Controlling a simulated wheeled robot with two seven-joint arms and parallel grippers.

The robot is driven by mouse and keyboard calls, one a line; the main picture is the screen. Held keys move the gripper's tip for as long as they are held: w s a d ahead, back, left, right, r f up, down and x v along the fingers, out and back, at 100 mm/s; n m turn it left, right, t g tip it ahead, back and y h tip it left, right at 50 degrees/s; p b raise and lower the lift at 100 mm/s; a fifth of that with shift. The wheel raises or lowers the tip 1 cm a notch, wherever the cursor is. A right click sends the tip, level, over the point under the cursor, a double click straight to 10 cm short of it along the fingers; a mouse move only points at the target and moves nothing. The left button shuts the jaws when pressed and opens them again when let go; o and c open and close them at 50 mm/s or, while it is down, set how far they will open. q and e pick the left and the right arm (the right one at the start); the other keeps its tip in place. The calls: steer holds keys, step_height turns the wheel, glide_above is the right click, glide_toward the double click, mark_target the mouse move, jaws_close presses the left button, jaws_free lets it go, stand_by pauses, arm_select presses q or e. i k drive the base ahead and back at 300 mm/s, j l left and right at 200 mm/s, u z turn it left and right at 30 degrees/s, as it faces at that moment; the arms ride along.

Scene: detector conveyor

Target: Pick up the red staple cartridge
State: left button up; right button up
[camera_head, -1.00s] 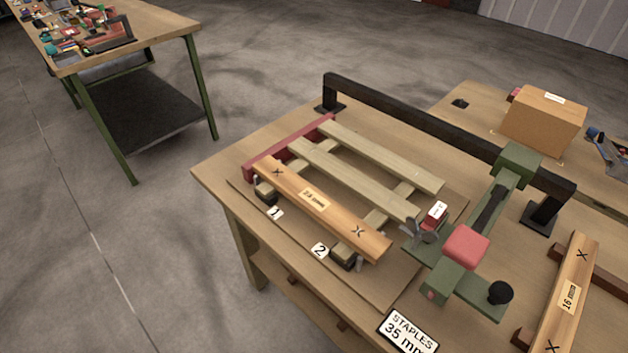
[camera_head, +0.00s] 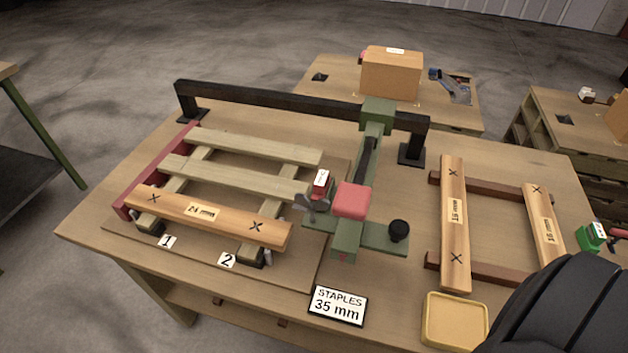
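A small red block with a white label on top (camera_head: 321,183), which looks like the red staple cartridge, sits at the left side of the green stapling tool (camera_head: 346,240). I cannot tell whether it is seated in the tool or only beside it. A green block with a white label (camera_head: 590,236) lies at the right edge, with a red piece (camera_head: 618,233) beside it, cut off by the frame. Neither gripper's fingertips show. A large black part at the lower right, apparently of my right arm, hides that table corner.
A wooden slat frame (camera_head: 240,178) lies left on the table. A black rail (camera_head: 290,98) runs behind it. A yellow tray (camera_head: 428,325) stands at the front, right of the "STAPLES 35 mm" sign (camera_head: 338,305). More boards (camera_head: 455,225) lie at the right.

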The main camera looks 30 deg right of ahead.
mark_target(322, 183)
steer(key=i+j+z, duration=0.25)
steer(key=j+z, duration=0.2)
steer(key=i+j+z, duration=0.2)
steer(key=j+z, duration=0.25)
steer(key=i+j+z, duration=0.1)
steer(key=j+z, duration=1.3)
steer(key=j, duration=0.15)
steer(key=k+l, duration=0.05)
